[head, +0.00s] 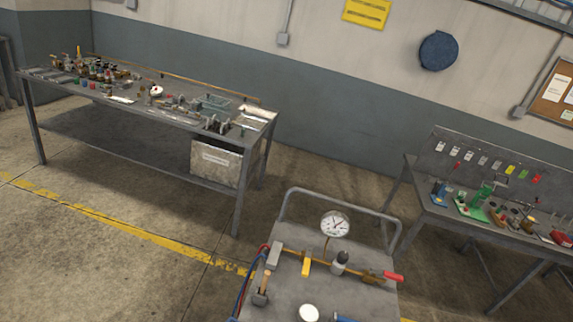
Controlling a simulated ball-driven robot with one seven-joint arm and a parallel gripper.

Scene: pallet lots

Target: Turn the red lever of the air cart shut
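The air cart (342,302) stands at the bottom middle of the head view, with its lower part cut off by the picture edge. A brass pipe (323,262) runs across its top. The red lever (393,277) is at the pipe's right end, beside a brass valve body (371,276). It points right, roughly in line with the pipe. A yellow lever (306,267) sits across the pipe further left. A round white gauge (335,224) stands behind the pipe. My gripper is not in view.
A grey bench (150,104) with many small parts stands at the back left. Another bench (437,212) with a tool panel stands at the right. Bare floor with a yellow line (130,229) lies left of the cart. Red and blue hoses (244,285) hang at the cart's left side.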

